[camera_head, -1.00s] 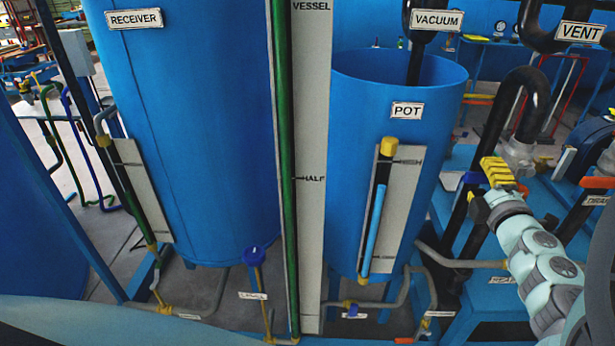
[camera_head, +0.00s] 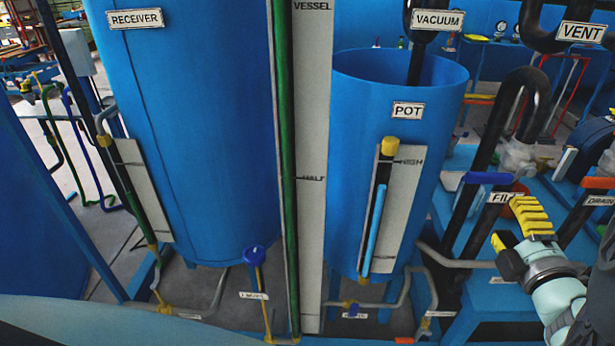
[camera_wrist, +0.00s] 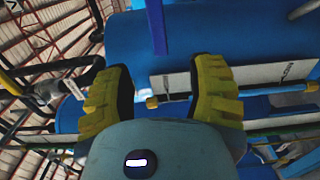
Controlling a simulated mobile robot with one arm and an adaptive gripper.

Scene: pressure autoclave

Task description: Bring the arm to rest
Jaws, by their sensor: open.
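My gripper (camera_head: 516,230) has yellow ridged fingers and shows at the lower right of the head view, in front of the piping by the FILL label. In the wrist view its two fingers (camera_wrist: 162,92) are spread apart with nothing between them. My pale arm (camera_head: 562,300) reaches up to it from the lower right. Beyond the fingers, the wrist view shows a large blue surface (camera_wrist: 240,40) and a white gauge strip, tilted in the picture. I cannot tell the exact distance from the fingers to them.
The blue POT (camera_head: 350,130) stands left of my gripper, with a gauge on its front. The RECEIVER tank (camera_head: 190,130) is further left. A FILL label (camera_head: 503,198), a blue handle (camera_head: 488,178) and black pipes stand close behind the gripper. Grey pipes run low by the pot.

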